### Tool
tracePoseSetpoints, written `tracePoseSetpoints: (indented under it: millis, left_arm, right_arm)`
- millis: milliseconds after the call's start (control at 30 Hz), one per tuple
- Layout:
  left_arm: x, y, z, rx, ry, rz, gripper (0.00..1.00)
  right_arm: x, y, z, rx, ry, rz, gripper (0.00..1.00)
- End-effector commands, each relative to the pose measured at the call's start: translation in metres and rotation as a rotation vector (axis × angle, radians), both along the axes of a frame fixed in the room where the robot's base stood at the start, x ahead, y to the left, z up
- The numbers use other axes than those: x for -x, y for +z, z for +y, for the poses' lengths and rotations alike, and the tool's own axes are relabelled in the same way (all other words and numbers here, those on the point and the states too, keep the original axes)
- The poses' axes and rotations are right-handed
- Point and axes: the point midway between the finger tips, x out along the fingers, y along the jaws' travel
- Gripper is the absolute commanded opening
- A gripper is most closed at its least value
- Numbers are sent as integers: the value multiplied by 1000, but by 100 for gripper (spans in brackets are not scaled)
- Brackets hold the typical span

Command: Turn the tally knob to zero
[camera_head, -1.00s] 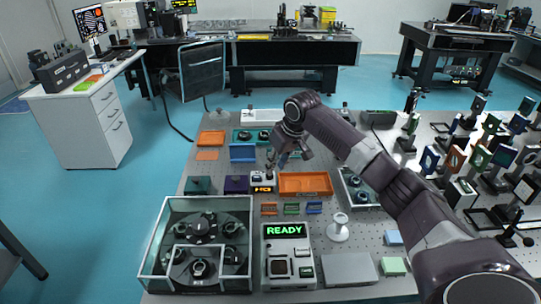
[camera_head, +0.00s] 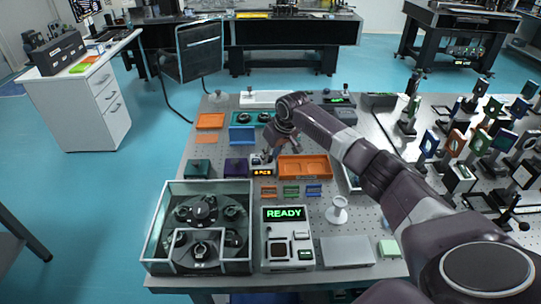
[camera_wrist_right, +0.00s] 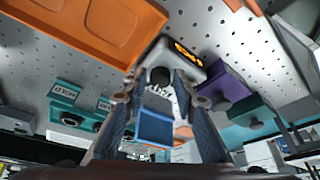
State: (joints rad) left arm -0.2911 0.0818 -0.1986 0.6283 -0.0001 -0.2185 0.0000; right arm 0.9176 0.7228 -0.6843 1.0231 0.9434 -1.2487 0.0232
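The tally (camera_head: 262,171) is a small white box with a lit orange number display, on the perforated table left of the orange tray. Its digits are too small to read surely. In the right wrist view the tally (camera_wrist_right: 184,56) shows its display and a dark round knob (camera_wrist_right: 160,76). My right gripper (camera_head: 268,157) reaches down over it, partly hiding the knob in the head view. In the wrist view the right gripper's fingertips (camera_wrist_right: 160,82) are apart, one on each side of the knob; firm contact cannot be made out. My left gripper is not in view.
An orange tray (camera_head: 304,168) lies right of the tally, a purple box (camera_head: 236,166) and a teal box (camera_head: 198,168) left of it. A blue box (camera_head: 242,135) stands behind. A device reading READY (camera_head: 287,240) and a clear-walled case (camera_head: 160,232) are in front.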

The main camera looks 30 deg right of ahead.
Motion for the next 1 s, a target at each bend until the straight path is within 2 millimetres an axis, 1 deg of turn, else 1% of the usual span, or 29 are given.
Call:
tracePoseSetpoints:
  millis: [133,367,533,667,867,1000]
  left_arm:
    - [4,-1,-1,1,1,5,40]
    - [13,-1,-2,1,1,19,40]
    - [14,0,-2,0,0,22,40]
    - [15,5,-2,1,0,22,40]
    - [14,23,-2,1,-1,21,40]
    - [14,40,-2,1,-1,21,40]
  right_arm:
    - [0,0,0,0,0,0,25]
    - [0,0,0,0,0,0,0]
    - [0,1,0,-1,-4,0,0]
    - [0,2,1,-2,-24,1,0]
    - [0,5,3,-3,-112,3,0]
    - [0,6,4,-3,-217,4,0]
